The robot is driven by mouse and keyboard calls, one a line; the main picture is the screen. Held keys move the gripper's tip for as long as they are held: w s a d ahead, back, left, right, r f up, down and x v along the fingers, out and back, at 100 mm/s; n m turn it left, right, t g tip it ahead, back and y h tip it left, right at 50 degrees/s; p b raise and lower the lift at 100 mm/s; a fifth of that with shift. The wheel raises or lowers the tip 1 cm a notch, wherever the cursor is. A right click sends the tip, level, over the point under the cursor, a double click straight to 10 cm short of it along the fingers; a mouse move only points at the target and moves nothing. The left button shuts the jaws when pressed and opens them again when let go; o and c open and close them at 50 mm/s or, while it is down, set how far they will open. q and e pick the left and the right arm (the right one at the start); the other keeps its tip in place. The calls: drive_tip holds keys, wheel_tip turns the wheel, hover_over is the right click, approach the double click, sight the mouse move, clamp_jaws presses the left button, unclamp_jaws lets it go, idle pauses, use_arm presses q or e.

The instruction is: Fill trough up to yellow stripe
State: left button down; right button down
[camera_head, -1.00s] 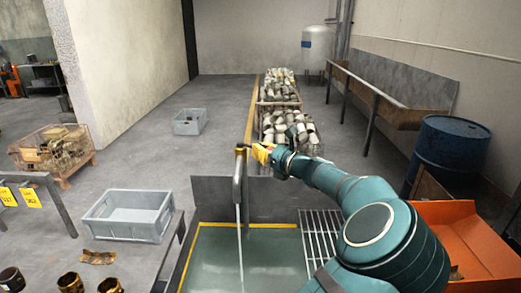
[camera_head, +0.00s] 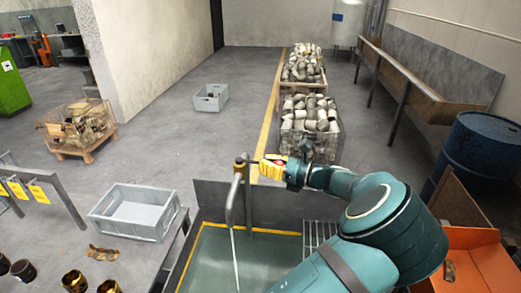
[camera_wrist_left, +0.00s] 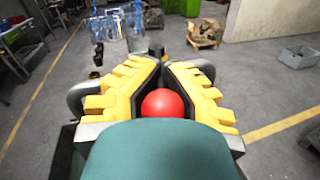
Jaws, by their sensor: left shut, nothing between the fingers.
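The trough (camera_head: 210,262) is at the bottom of the head view and holds greenish water. A yellow stripe (camera_head: 189,257) runs along its upper edge. A brass-coloured tap (camera_head: 237,188) stands at its back, and a thin pale stream (camera_head: 236,256) runs down from it into the trough. My left gripper (camera_head: 268,170) has yellow fingers, which are shut just right of the tap's top; contact is unclear. In the left wrist view, a red ball (camera_wrist_left: 166,103) shows between the yellow finger pads (camera_wrist_left: 160,83). My right gripper is not in view.
A grey crate (camera_head: 134,212) is left of the trough, with dark and brass cups (camera_head: 75,282) in front. An orange bin (camera_head: 478,265) and blue barrel (camera_head: 478,150) are at right. Filled wire crates (camera_head: 310,125) stand behind.

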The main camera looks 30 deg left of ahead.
use_arm(q)
drive_tip(key=shift+w+a+r+n+g+h, duration=0.25)
drive_tip(key=shift+w+n+g, duration=0.25)
drive_tip(key=shift+n+g, duration=0.5)
drive_tip(key=shift+w+r+n+g+h, duration=0.1)
drive_tip(key=shift+w+n+g+h, duration=0.4)
drive_tip(key=shift+g, duration=0.8)
drive_tip(key=c, duration=1.1)
unclamp_jaws()
drive_tip(key=shift+c, duration=0.2)
drive_tip(key=shift+o, duration=0.4)
drive_tip(key=shift+f, duration=0.15)
drive_tip(key=v, duration=1.2)
drive_tip(key=shift+f, duration=0.15)
